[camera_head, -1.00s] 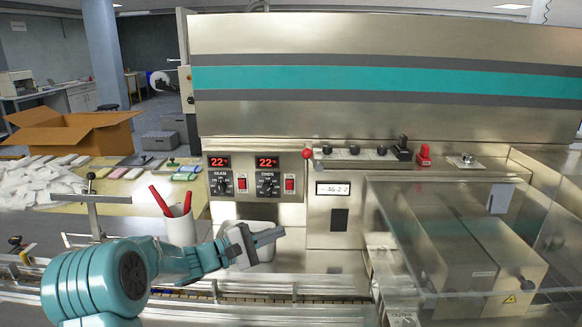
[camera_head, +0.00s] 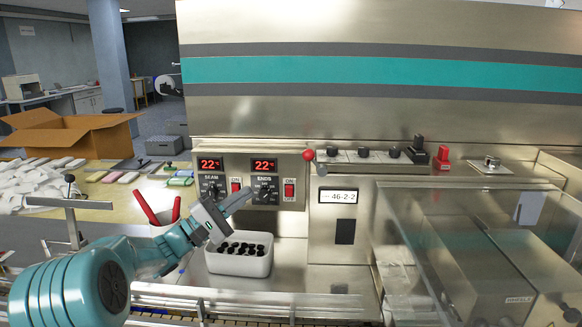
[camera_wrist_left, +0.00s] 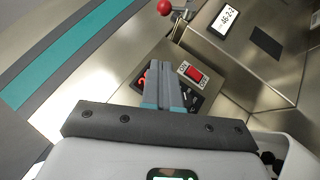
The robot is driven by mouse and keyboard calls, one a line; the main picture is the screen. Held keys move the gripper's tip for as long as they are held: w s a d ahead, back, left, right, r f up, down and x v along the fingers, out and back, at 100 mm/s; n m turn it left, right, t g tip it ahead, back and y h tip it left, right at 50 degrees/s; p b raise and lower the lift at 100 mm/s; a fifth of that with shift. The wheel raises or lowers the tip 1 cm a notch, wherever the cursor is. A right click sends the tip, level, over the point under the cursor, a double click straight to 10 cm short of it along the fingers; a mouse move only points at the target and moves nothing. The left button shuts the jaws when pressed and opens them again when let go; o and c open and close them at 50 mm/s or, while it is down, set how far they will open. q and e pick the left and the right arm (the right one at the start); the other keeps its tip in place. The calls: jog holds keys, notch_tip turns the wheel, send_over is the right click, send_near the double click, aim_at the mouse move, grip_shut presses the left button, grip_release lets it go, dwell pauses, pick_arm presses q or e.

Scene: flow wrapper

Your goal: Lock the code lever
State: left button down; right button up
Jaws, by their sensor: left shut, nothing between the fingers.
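A lever with a red ball knob (camera_head: 309,155) stands at the left end of a row of black knobs (camera_head: 362,154), above the code display (camera_head: 337,197), which reads about "46-2-2". I take it for the code lever. The red ball also shows at the top of the left wrist view (camera_wrist_left: 164,7). My left gripper (camera_head: 248,192) is shut and empty, its fingers pointing toward the ENDS panel, below and left of the red ball and apart from it. In the wrist view its fingertips (camera_wrist_left: 160,68) cover part of that panel. My right gripper is not in view.
The heater panel has two red displays (camera_head: 210,164) and red switches (camera_head: 289,190). A white bin of black pieces (camera_head: 240,262) stands below the gripper. A white cup with red-handled tools (camera_head: 165,232) is at left. A clear guard (camera_head: 480,240) covers the right side.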

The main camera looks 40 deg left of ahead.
pick_arm(q)
jog(key=shift+s, duration=0.1)
jog(key=p, duration=0.3)
send_near(315, 161)
jog(key=w+a+r, duration=0.2)
jog(key=w+r, duration=0.1)
jog(key=w, duration=0.1)
jog(key=shift+w, duration=0.35)
jog(key=shift+d+r, duration=0.1)
